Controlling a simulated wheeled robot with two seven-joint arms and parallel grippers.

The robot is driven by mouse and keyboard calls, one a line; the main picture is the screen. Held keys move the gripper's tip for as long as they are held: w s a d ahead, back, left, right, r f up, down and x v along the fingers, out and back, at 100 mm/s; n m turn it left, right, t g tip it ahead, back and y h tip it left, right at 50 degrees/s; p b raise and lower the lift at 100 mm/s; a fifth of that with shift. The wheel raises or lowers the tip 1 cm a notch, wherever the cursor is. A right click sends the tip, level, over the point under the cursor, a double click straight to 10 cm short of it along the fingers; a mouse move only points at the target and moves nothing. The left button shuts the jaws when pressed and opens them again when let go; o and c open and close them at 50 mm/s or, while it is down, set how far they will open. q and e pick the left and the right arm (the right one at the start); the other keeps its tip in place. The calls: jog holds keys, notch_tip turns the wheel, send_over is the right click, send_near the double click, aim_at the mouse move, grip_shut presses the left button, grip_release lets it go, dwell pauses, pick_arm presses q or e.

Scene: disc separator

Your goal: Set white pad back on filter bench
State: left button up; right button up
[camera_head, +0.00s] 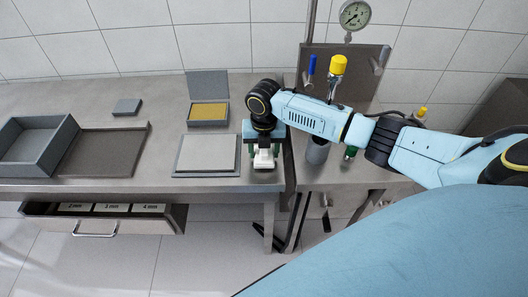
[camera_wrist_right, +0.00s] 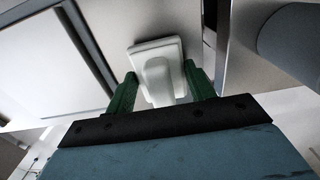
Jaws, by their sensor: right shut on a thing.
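The white pad (camera_head: 263,159) is a small white block with a rectangular base and a raised grip, as the right wrist view (camera_wrist_right: 157,54) shows. My right gripper (camera_head: 262,147) has its green fingers on either side of the grip and is shut on it. The gripper points down over the front right part of the steel filter bench (camera_head: 95,88). I cannot tell whether the pad's base touches the bench top. My left gripper is not in view.
A pale square plate in a grey frame (camera_head: 178,172) lies just left of the pad. Behind it is an open grey box with a yellow insert (camera_head: 208,113). A grey tray (camera_head: 30,150) stands left. An open drawer (camera_head: 100,228) juts out below. Bottles (camera_head: 318,150) stand right.

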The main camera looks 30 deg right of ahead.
jog(key=shift+f, duration=0.3)
jog(key=shift+f, duration=0.2)
jog(key=o, duration=1)
jog(key=shift+r, duration=0.15)
notch_tip(320, 180, up, 12)
jog(key=shift+r+p, duration=0.1)
jog(key=shift+p, duration=0.75)
